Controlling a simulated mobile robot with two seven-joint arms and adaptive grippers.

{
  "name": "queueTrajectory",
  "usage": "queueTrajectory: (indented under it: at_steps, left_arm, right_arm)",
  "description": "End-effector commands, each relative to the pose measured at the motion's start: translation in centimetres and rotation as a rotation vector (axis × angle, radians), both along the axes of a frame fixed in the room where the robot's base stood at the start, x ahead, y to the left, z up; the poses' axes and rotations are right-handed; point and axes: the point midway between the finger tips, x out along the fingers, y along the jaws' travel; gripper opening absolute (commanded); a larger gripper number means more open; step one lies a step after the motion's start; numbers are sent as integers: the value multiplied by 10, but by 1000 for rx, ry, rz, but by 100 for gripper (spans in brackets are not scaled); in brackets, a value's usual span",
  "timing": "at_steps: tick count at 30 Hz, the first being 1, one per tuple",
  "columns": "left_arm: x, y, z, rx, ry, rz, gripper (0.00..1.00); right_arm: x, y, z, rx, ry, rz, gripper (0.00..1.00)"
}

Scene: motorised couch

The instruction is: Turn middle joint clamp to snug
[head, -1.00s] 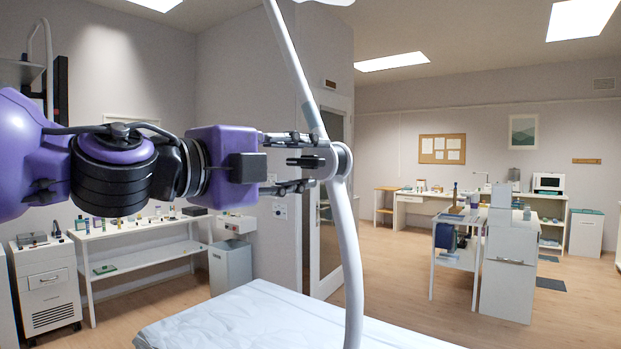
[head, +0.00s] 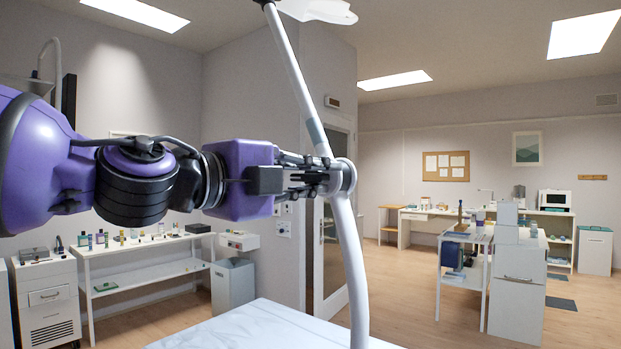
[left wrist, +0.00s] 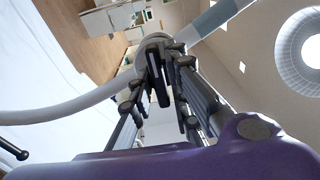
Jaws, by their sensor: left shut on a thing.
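A white jointed arm has an upper tube (head: 289,62) and a curved lower tube (head: 353,255), which meet at the round middle joint (head: 346,175). My left gripper (head: 316,176) comes in from the left, level with the joint. Its fingers are shut on the dark middle joint clamp, mostly hidden between them in the head view. The left wrist view shows the clamp (left wrist: 157,78) as a dark piece between the fingers, in front of the pale joint (left wrist: 153,40). The clamp's exact turn is hard to tell. My right gripper is not in view.
A couch or bed with a white cover (head: 255,325) lies below the joint. A white lamp-like head (head: 318,10) is at the arm's top. A side table with bottles (head: 150,247) and a white cabinet (head: 517,290) stand farther back. The air around the joint is clear.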

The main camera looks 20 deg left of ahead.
Motion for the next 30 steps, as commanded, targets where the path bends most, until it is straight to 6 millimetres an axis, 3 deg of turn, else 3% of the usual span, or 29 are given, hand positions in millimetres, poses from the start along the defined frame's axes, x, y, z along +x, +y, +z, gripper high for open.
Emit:
queueTrajectory:
  at_steps: [11,30]
  left_arm:
    - [0,0,-1,130,-65,0,0]
    - [1,1,-4,578,-288,0,0]
  right_arm:
    - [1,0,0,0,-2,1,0]
    - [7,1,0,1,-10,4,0]
